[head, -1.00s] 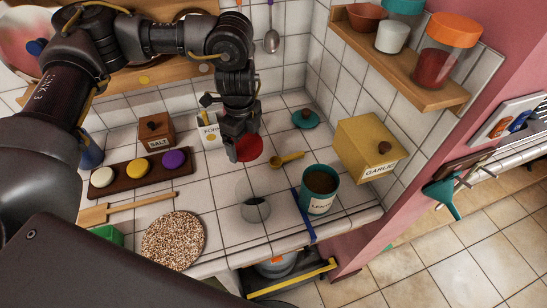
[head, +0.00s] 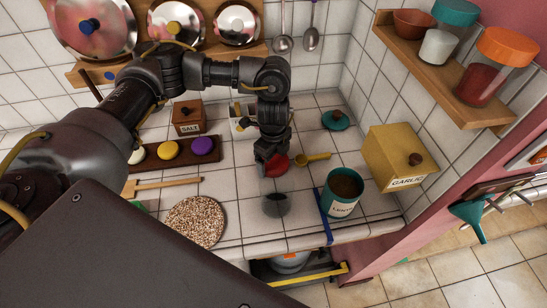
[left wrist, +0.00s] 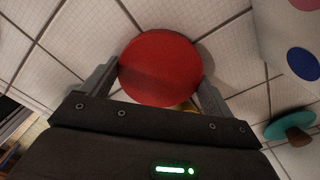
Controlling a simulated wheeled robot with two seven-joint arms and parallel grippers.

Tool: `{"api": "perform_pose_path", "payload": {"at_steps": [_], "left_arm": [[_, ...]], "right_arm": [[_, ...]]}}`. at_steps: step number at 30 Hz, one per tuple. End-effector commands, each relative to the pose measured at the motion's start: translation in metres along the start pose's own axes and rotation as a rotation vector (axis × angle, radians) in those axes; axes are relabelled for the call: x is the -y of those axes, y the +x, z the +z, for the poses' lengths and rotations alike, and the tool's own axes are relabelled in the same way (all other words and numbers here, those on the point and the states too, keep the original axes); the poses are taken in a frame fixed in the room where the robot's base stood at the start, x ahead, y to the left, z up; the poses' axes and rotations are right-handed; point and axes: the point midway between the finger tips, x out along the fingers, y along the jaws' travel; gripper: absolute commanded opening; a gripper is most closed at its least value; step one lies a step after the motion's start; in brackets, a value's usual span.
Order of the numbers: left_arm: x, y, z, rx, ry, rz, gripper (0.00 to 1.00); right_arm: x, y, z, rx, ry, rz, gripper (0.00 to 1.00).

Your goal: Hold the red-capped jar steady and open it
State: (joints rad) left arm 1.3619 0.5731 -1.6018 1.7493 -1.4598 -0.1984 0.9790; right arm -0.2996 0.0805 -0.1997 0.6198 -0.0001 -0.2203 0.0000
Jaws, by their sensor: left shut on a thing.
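My left gripper (head: 268,160) is shut on a red cap (head: 277,167). The round red cap (left wrist: 160,68) fills the space between its two fingers in the left wrist view. The left wrist view shows no jar; anything under the cap is hidden there. My right gripper is not in view.
A teal lentil canister (head: 339,205) stands open right of the jar. A speckled round mat (head: 194,222) and a wooden spatula (head: 160,186) are left.

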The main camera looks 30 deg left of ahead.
Motion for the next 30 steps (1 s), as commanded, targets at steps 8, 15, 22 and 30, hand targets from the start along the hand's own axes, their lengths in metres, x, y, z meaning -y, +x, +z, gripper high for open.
{"api": "perform_pose_path", "payload": {"at_steps": [8, 15, 22, 30], "left_arm": [[0.000, 0.001, 0.000, 0.000, 0.001, -0.001, 0.60], [0.000, 0.004, 0.000, 0.000, 0.001, 0.000, 1.00], [0.000, 0.004, 0.000, 0.001, 0.001, 0.001, 1.00], [0.002, -0.030, 0.000, 0.002, 0.003, -0.006, 1.00]], "right_arm": [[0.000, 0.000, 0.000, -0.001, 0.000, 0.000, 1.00], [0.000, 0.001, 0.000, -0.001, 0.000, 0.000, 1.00], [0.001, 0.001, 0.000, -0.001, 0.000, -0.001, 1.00], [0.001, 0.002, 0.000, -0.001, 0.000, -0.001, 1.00]]}}
